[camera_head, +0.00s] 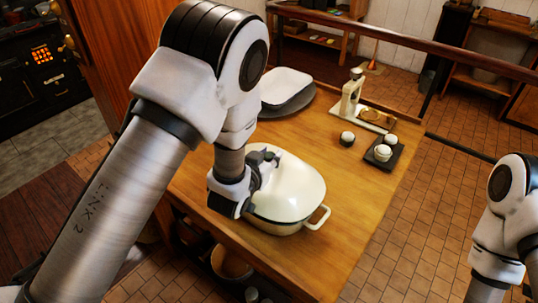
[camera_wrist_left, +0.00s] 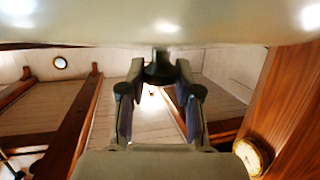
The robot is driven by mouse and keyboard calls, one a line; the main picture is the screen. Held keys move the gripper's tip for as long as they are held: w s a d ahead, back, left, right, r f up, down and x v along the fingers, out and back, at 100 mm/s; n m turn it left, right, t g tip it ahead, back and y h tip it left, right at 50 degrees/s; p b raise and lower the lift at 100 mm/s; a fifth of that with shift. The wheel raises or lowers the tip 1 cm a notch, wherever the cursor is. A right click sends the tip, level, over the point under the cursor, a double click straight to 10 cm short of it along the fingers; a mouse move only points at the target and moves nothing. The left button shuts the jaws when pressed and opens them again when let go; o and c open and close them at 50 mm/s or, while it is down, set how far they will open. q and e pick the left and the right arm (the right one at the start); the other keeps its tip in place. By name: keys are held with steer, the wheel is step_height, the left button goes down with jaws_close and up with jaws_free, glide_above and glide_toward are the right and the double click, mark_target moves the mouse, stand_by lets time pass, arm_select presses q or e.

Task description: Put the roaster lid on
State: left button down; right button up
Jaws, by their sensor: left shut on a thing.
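The cream roaster lid (camera_head: 297,178) is domed and sits over the cream roaster (camera_head: 275,226) on the wooden table. Their edges look close together; I cannot tell whether the lid is fully seated. A side handle (camera_head: 320,217) of the roaster sticks out at the right. My left gripper (camera_head: 267,157) is at the top of the lid, shut on its knob. In the left wrist view, the dark lid knob (camera_wrist_left: 159,70) is between the fingers and the pale lid (camera_wrist_left: 100,22) spans the top. The far side of the roaster is hidden. My right gripper is out of view.
A white pan (camera_head: 284,86) on a dark round plate (camera_head: 298,106) stands behind the roaster. A cream scale-like device (camera_head: 350,98) and a dark tray (camera_head: 378,161) with small white-topped pots are at the right rear. The table is clear between roaster and tray.

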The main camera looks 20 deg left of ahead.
arm_select(q)
steer(key=shift+f+b, duration=0.35)
steer(key=shift+f, duration=0.1)
steer(key=c, duration=0.7)
jaws_free()
steer(key=v, duration=0.7)
steer(key=shift+s+r, duration=0.15)
steer(key=shift+s, duration=0.15)
steer(key=shift+w, duration=0.15)
